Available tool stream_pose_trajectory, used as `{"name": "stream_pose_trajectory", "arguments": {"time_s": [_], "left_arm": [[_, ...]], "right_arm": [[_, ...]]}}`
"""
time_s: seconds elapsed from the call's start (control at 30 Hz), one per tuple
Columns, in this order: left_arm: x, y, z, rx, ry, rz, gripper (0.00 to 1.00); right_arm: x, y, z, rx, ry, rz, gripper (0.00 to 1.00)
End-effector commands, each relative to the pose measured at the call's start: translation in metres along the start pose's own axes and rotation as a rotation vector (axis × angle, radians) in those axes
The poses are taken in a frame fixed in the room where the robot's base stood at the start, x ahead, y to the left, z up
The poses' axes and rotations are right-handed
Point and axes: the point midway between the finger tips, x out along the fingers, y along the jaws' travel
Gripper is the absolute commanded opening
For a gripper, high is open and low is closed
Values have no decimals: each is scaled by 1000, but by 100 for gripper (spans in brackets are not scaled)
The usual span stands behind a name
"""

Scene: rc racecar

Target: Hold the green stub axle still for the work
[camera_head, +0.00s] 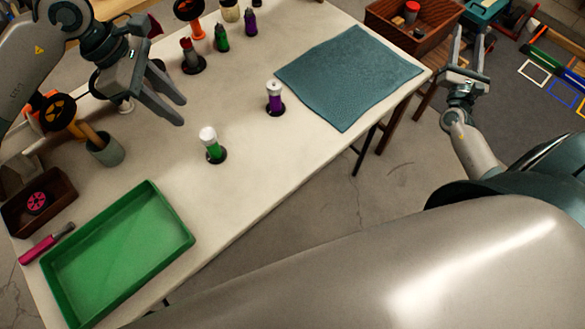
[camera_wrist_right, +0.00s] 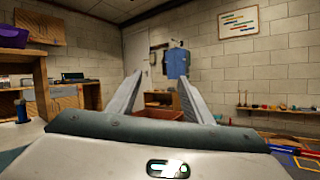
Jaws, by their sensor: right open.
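A green and white upright piece (camera_head: 211,144) stands in a dark round base near the front edge of the pale table. Another green piece (camera_head: 221,42) stands in a dark base further back. I cannot tell for certain which is the stub axle. My left gripper (camera_head: 181,112) is above the table, left of the green and white piece and apart from it, with its fingers spread and nothing between them. My right gripper (camera_head: 469,32) is open and empty, off the table's right side. Its two fingers also show apart in the right wrist view (camera_wrist_right: 166,92).
A purple and white piece (camera_head: 275,98) stands beside a blue-grey mat (camera_head: 345,75). A red piece (camera_head: 190,57) and a purple piece (camera_head: 250,22) stand further back. A green tray (camera_head: 120,250) lies front left, near a grey cup (camera_head: 106,151). The table's middle is clear.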

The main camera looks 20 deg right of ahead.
Motion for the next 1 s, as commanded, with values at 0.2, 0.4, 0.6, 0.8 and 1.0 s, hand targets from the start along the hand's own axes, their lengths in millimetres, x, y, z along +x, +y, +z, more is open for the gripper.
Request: {"name": "stream_pose_trajectory", "arguments": {"time_s": [0.2, 0.4, 0.6, 0.8, 1.0], "left_arm": [[0, 0, 0, 0, 0, 0, 31], [0, 0, 0, 0, 0, 0, 31], [0, 0, 0, 0, 0, 0, 31], [0, 0, 0, 0, 0, 0, 31], [0, 0, 0, 0, 0, 0, 31]], "right_arm": [[-16, 90, 24, -164, -81, 155, 46], [-77, 163, -5, -205, -47, 220, 46], [-142, 236, -18, -224, -21, 275, 46], [-210, 308, -15, -229, -1, 323, 46], [-283, 373, -5, -216, 53, 378, 46]]}}
